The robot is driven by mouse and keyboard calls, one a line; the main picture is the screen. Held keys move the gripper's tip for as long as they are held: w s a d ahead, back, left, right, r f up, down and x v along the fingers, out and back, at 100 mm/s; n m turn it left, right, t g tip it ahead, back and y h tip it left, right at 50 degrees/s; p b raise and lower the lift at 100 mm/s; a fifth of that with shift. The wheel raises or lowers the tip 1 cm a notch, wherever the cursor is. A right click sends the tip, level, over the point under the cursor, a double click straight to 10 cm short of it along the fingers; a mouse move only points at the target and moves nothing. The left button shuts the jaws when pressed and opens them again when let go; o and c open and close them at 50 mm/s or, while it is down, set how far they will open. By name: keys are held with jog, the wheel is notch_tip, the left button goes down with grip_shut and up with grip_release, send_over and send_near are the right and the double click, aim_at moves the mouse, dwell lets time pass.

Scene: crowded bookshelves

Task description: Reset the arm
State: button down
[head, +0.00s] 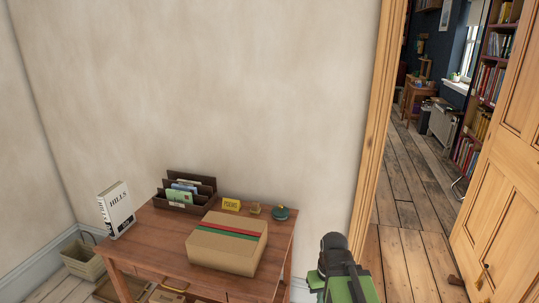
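Part of my arm (342,270), black on top with green below, stands at the bottom edge of the head view, right of the wooden table (170,232). It looks folded and upright, apart from the things on the table. I see no gripper fingers in this view, so whether my gripper is open or holds anything does not show.
On the table are a cardboard box (228,245) with red and green stripes, a letter rack (186,191), a white book marked HILLS (116,210) and a yellow sign (231,204). A wooden door (500,190) stands open at right; floorboards (405,190) beyond are clear.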

notch_tip(320, 180, up, 12)
jog(key=m+p, duration=0.2)
jog(key=p, duration=1)
jog(key=shift+s+d+r, duration=0.15)
jog(key=shift+d+r, duration=0.05)
jog(key=shift+d, duration=0.1)
